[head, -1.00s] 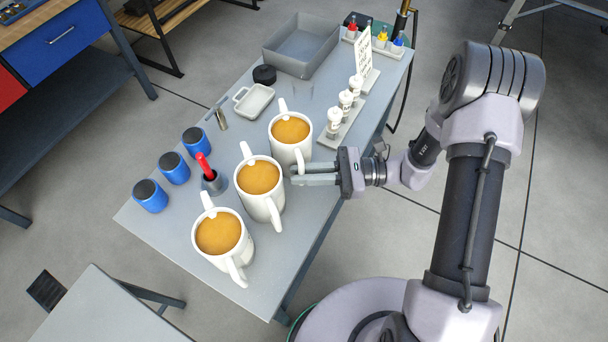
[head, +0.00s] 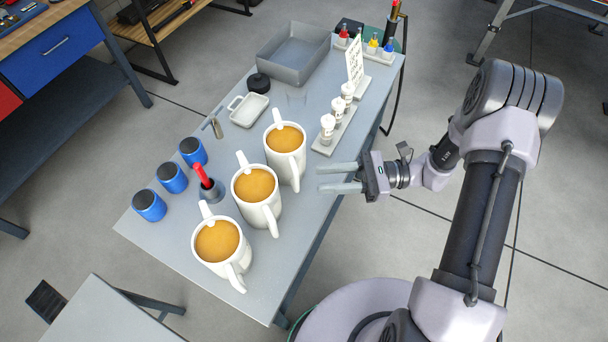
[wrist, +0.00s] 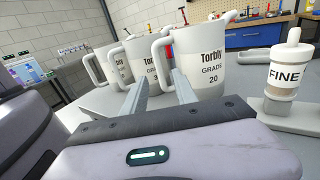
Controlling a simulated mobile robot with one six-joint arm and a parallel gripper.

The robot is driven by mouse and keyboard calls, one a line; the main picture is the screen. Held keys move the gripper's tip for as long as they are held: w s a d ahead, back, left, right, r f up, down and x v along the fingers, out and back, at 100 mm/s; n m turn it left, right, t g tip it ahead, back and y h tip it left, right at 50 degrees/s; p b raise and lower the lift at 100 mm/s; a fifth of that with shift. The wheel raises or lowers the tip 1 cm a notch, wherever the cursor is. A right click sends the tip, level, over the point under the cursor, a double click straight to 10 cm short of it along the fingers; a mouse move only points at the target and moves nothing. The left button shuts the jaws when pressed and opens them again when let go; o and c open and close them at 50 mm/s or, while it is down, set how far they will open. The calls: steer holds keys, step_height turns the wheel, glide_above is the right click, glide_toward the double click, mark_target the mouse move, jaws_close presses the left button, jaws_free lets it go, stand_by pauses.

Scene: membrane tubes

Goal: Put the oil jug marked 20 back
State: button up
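Three white jugs full of amber oil stand upright in a slanting row on the grey table. The jug marked 20 (wrist: 212,68) faces me in the wrist view, reading "Torbly GRADE 20". By its place beside the tube rack, it is the farthest jug (head: 287,165) in the head view. The middle jug (head: 257,212) and the nearest jug (head: 222,268) stand to its lower left; their grade marks are partly hidden. My gripper (head: 320,178) is open and empty, to the right of the jug marked 20 and apart from it. Its fingers (wrist: 158,88) also show in the wrist view.
A rack of white-capped tubes (head: 328,149) stands right of the jugs, one labelled "FINE" (wrist: 285,75). A sign (head: 355,62), a grey bin (head: 282,71) and small coloured bottles (head: 372,44) are behind. Blue jars (head: 172,178) and a red-handled tool (head: 203,176) stand left.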

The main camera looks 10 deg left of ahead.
steer(key=v, duration=0.5)
steer(key=s+d+r+n+t+h, duration=0.2)
steer(key=s+r+n+t+h, duration=0.3)
steer(key=r, duration=0.6)
steer(key=s+d+r+n+t+h, duration=0.2)
steer(key=s+r+n+t+h, duration=0.2)
steer(key=r+h, duration=0.6)
steer(key=s+r+n, duration=0.1)
steer(key=s+n, duration=0.1)
steer(key=s, duration=0.1)
steer(key=shift+s+d+t+h+p, duration=0.3)
steer(key=shift+d+t+p, duration=0.05)
steer(key=shift+d+t, duration=0.05)
